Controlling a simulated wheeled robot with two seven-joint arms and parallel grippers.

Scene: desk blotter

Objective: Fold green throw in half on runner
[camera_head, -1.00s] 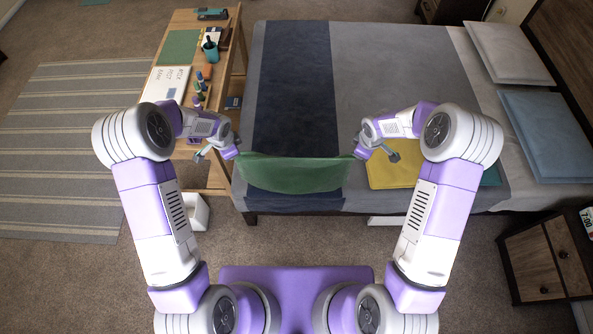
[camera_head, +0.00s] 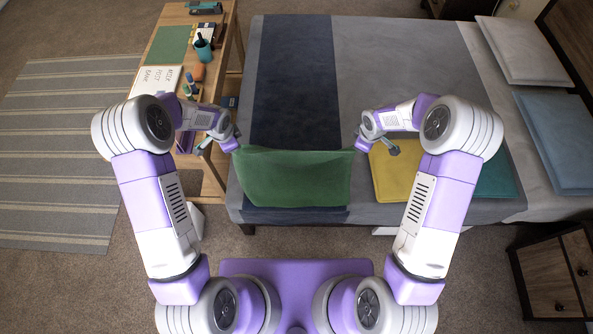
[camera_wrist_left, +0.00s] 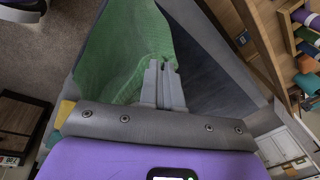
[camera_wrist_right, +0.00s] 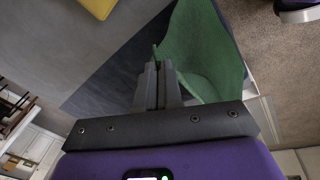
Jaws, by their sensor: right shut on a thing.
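The green throw (camera_head: 295,180) is stretched between my two grippers over the near end of the dark blue runner (camera_head: 293,85). Its far edge is held up and the rest hangs toward me. A strip of runner shows below its near edge. My left gripper (camera_head: 238,148) is shut on the throw's far left corner, and the cloth meets the closed fingers in the left wrist view (camera_wrist_left: 162,85). My right gripper (camera_head: 356,150) is shut on the far right corner, also seen in the right wrist view (camera_wrist_right: 158,85). How much cloth lies beneath is hidden.
A yellow folded cloth (camera_head: 393,180) and a teal one (camera_head: 495,178) lie right of the runner on the grey bed cover (camera_head: 400,70). A desk (camera_head: 215,165) with a teal cup (camera_head: 203,50) and small items stands close to my left arm. The far runner is clear.

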